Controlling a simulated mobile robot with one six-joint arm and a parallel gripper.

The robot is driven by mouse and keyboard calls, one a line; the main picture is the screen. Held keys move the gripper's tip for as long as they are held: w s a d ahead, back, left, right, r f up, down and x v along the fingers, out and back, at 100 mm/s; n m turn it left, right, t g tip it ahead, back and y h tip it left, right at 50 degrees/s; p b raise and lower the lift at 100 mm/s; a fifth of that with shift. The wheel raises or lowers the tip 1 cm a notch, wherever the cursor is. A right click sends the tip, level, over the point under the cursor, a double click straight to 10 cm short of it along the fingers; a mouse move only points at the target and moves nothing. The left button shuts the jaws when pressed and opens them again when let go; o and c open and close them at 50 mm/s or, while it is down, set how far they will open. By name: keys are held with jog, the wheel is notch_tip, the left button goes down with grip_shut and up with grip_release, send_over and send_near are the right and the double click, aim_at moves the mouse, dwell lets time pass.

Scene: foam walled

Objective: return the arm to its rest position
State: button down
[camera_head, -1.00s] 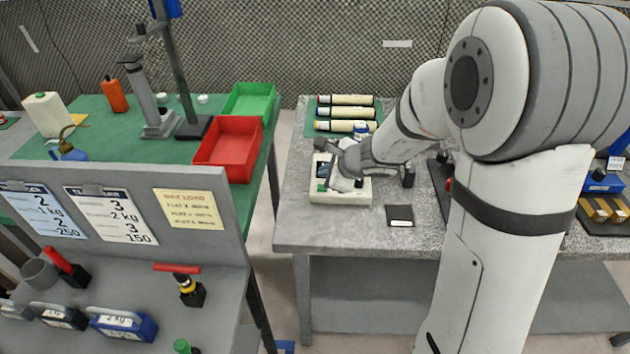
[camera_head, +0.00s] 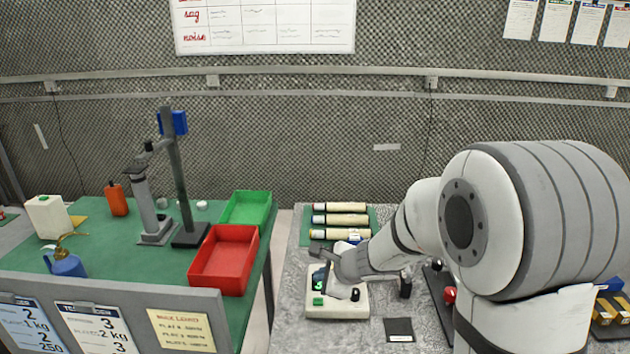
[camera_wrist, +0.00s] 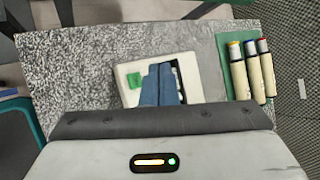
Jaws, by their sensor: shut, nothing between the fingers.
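My arm comes from the right in the head view and reaches over the grey speckled table (camera_head: 300,335). My gripper (camera_head: 322,257) is above a cream-coloured device (camera_head: 336,303) with a green display or button on its front. In the wrist view my gripper (camera_wrist: 160,80) shows as two blue-grey fingers together, with nothing between them. They hide part of the cream device (camera_wrist: 128,78), whose green patch shows to their left. I cannot tell whether the fingertips touch the device.
Several capped tubes (camera_head: 340,220) lie on a green mat behind the device. A dark flat square (camera_head: 399,329) lies at its right front. A red tray (camera_head: 224,262) and a green tray (camera_head: 246,208) stand on the left bench. A foam wall (camera_head: 300,130) closes the back.

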jog(key=s+r+n+g, duration=0.1)
jog(key=s+r+n, duration=0.4)
jog(key=s+n, duration=0.25)
jog(key=s+d+r+n+g+h, duration=0.2)
jog(key=s+d+n+h, duration=0.4)
jog(key=s+d+n, duration=0.5)
jog(key=s+d+g, duration=0.1)
jog(key=s+d, duration=0.2)
jog(key=s, duration=0.3)
jog(key=shift+s+r, duration=0.3)
